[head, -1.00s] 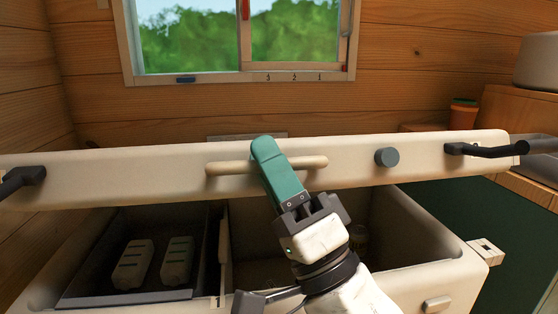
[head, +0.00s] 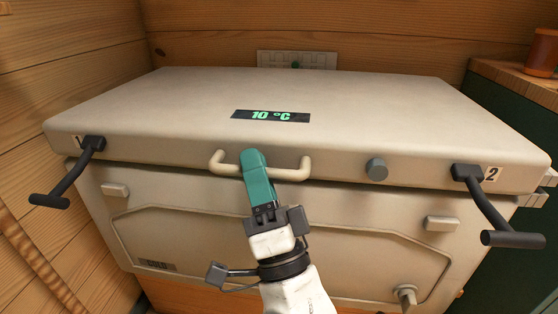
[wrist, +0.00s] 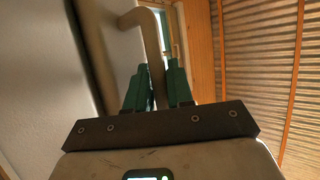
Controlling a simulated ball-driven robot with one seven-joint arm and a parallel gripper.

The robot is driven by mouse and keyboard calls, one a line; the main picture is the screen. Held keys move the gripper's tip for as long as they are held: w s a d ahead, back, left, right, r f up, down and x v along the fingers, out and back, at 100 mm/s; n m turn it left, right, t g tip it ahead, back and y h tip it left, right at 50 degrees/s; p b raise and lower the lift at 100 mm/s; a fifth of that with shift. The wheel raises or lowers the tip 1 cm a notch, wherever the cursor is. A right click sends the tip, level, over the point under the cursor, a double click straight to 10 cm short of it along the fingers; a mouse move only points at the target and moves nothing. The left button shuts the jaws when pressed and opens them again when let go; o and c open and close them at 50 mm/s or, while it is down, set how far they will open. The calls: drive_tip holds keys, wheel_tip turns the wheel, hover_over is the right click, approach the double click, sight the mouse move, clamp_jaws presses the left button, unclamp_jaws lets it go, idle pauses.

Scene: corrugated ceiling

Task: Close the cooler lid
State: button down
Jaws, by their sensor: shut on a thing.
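The cream cooler (head: 290,240) stands in front of me. Its lid (head: 370,105) lies down over the box, with a thin dark line between lid and box along the front, so I cannot tell whether it is fully seated. The lid's front handle (head: 292,173) is a pale bar. My gripper (head: 256,170) has green fingers and is shut on this handle, left of its middle in the head view. In the wrist view the green fingers (wrist: 158,85) are around the handle bar (wrist: 151,45). The inside of the cooler is hidden.
Black latches labelled 1 (head: 80,170) and 2 (head: 490,205) hang off the lid's front corners. A round grey knob (head: 376,169) and a 10 °C display (head: 271,116) are on the lid. Wooden walls stand behind and left; a green cabinet (head: 500,110) is at right.

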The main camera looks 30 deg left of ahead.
drive_tip(key=shift+f, duration=0.75)
drive_tip(key=c, duration=1.3)
unclamp_jaws()
drive_tip(key=shift+o, duration=1)
drive_tip(key=shift+d+r, duration=0.1)
drive_tip(key=shift+r, duration=0.1)
drive_tip(key=b+v, duration=0.6)
drive_tip(key=v, duration=0.5)
drive_tip(key=shift+s, duration=0.1)
